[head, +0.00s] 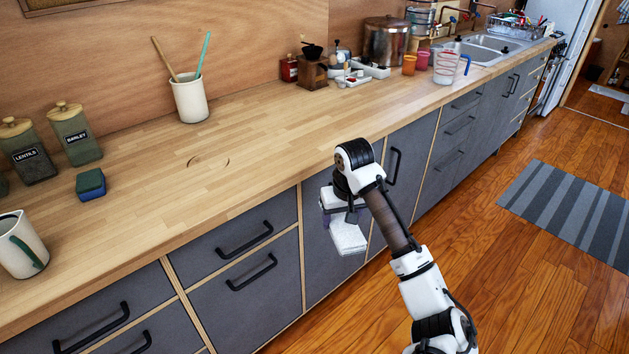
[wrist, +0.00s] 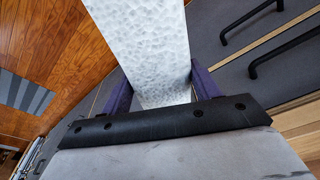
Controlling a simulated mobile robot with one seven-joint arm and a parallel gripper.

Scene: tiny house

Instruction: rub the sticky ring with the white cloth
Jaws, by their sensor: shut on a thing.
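The sticky ring (head: 208,161) is a dark, broken circle on the wooden countertop, left of my arm in the head view. The white cloth (head: 348,234) hangs from my gripper (head: 343,208) in front of the grey cabinet doors, below the counter edge. In the wrist view the cloth (wrist: 150,45) is a white, dimpled strip between the two purple fingers of my gripper (wrist: 163,88), which is shut on it. The cloth is apart from the ring, and the ring does not show in the wrist view.
The counter (head: 265,150) around the ring is clear. Drawer handles (head: 244,239) project from the cabinets.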

